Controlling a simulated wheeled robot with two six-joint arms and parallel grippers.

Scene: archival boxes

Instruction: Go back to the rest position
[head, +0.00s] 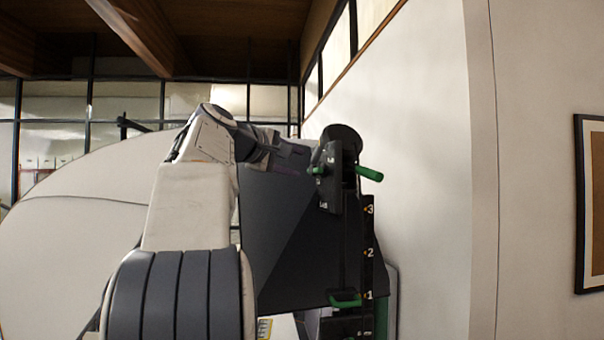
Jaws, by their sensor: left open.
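My left arm rises from the bottom left and bends to the right near the top of its reach. My left gripper (296,158) is open, pointing right at a black fixture (330,178) with green handles. I cannot tell whether its fingers touch the fixture, and nothing shows held between them. One green handle (369,173) sticks out to the right of the fixture, beyond the fingertips. My right gripper is not in view.
A dark upright strip (368,232) carries the numbers 1, 2 and 3, with a lower green handle (345,300) beside 1. A dark slanted panel (300,245) stands behind my arm. A pale wall (430,150) bounds the right, with a framed picture (592,205).

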